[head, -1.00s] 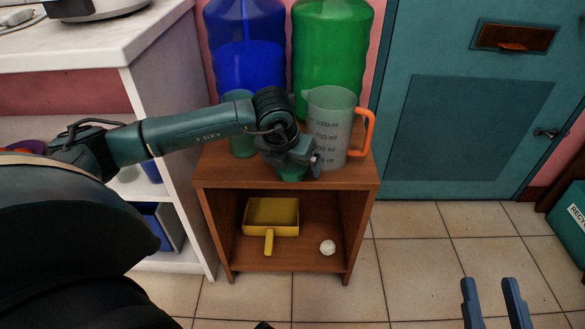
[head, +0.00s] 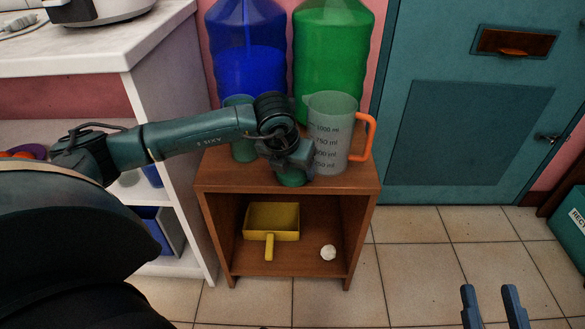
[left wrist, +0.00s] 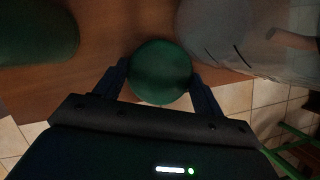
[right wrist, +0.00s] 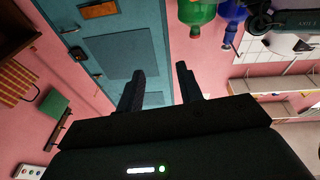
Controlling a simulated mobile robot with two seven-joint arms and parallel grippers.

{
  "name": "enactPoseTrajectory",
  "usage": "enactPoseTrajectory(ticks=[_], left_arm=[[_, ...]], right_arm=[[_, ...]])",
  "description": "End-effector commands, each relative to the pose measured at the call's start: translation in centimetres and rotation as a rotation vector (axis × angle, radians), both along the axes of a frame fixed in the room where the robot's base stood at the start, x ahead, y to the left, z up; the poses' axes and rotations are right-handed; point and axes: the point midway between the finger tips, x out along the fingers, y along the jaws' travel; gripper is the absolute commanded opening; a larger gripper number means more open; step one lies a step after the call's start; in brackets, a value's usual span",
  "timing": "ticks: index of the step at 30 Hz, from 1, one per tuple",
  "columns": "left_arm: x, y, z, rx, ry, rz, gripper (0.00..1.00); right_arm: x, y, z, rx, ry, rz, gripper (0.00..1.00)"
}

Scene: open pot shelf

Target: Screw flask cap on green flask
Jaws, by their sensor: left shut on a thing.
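My left gripper (head: 292,172) points down over the front of the wooden shelf's top (head: 225,172). It is shut on a round green piece (left wrist: 160,72), seen from above between its fingers in the left wrist view. A little of this green piece (head: 291,180) shows below the gripper in the head view. I cannot tell whether it is the flask cap, the green flask, or both together. A teal-green cylindrical vessel (head: 242,146) stands behind and left of the gripper, partly hidden by my arm. My right gripper (head: 493,292) is open and empty, over the floor.
A measuring jug (head: 333,135) with an orange handle stands close right of my left gripper. Large blue (head: 247,75) and green (head: 333,60) bottles stand behind. A yellow dustpan (head: 272,220) and a white ball-like object (head: 328,252) lie in the lower compartment. A white counter (head: 150,40) is at left.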

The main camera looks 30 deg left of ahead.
Motion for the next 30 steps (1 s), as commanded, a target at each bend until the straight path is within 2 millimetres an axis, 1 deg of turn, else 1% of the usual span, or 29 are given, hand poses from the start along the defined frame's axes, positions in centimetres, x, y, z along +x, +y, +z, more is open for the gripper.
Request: enactPoseTrajectory(ticks=[5, 8, 11, 17, 23, 29, 30], left_arm=[[0.0, 0.0, 1.1, 0.000, -0.001, 0.000, 0.48], [0.1, 0.0, 2.4, 0.000, -0.003, 0.000, 0.48], [0.1, 0.0, 4.2, 0.000, -0.004, 0.000, 0.48], [0.1, 0.0, 8.2, -0.001, -0.004, 0.001, 0.48], [0.1, 0.0, 12.2, -0.001, -0.004, -0.001, 0.48], [0.1, 0.0, 16.6, 0.000, -0.005, 0.000, 0.48], [0.1, 0.0, 17.5, -0.001, -0.005, -0.002, 0.48]], right_arm=[[0.0, 0.0, 0.3, -0.008, -0.002, -0.002, 0.36], [0.0, -0.1, 0.5, -0.018, -0.003, -0.005, 0.36], [0.0, -0.1, 0.5, -0.034, 0.000, -0.010, 0.36], [0.0, -0.4, 0.8, -0.063, -0.004, -0.026, 0.36], [-0.1, -0.8, 0.5, -0.104, 0.005, -0.043, 0.36], [-0.2, -0.9, 0.8, -0.139, 0.002, -0.052, 0.36], [-0.3, -0.9, 0.8, -0.147, 0.002, -0.054, 0.36]])
